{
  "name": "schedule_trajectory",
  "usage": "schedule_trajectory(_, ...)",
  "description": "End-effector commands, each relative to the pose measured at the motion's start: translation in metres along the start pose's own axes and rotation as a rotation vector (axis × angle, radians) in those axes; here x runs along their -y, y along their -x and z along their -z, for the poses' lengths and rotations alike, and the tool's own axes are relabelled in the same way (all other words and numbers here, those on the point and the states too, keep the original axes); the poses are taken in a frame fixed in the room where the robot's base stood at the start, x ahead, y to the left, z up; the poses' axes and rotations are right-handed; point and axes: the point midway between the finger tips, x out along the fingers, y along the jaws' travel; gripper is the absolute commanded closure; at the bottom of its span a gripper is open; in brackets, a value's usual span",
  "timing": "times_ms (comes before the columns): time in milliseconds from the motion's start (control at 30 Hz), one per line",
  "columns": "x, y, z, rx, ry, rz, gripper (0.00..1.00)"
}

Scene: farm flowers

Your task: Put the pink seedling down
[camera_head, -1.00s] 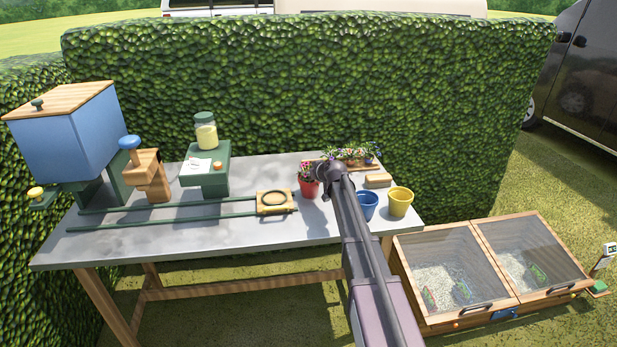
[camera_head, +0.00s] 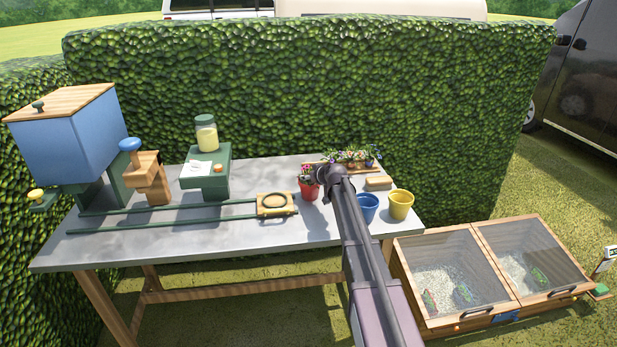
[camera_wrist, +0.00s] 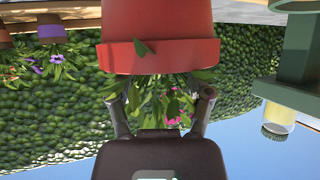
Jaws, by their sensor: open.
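The pink seedling (camera_head: 306,171) stands upright in a red pot (camera_head: 309,190) on the grey table, right of the middle. In the wrist view, which is upside down, the red pot (camera_wrist: 160,55) fills the top centre, with green leaves and pink flowers (camera_wrist: 172,119) hanging from its rim in the picture. My gripper (camera_wrist: 161,97) is open, one finger on each side of the foliage close to the rim. Whether a finger still touches the plant is unclear. In the head view my arm's end hides part of the area right of the pot.
A blue pot (camera_head: 367,207) and a yellow pot (camera_head: 400,203) stand to the right. Several potted flowers (camera_head: 352,157) line the back. A wooden frame with a ring (camera_head: 275,204) sits left of the red pot, on green rails. Table space (camera_head: 210,237) at the front is clear.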

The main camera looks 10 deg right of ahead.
Motion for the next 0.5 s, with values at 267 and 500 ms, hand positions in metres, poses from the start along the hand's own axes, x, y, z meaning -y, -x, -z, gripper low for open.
schedule_trajectory(267,0.0,0.016,0.004,0.0,-0.001,0.0,0.34)
schedule_trajectory(500,0.0,0.052,0.004,0.001,-0.001,-0.001,0.34)
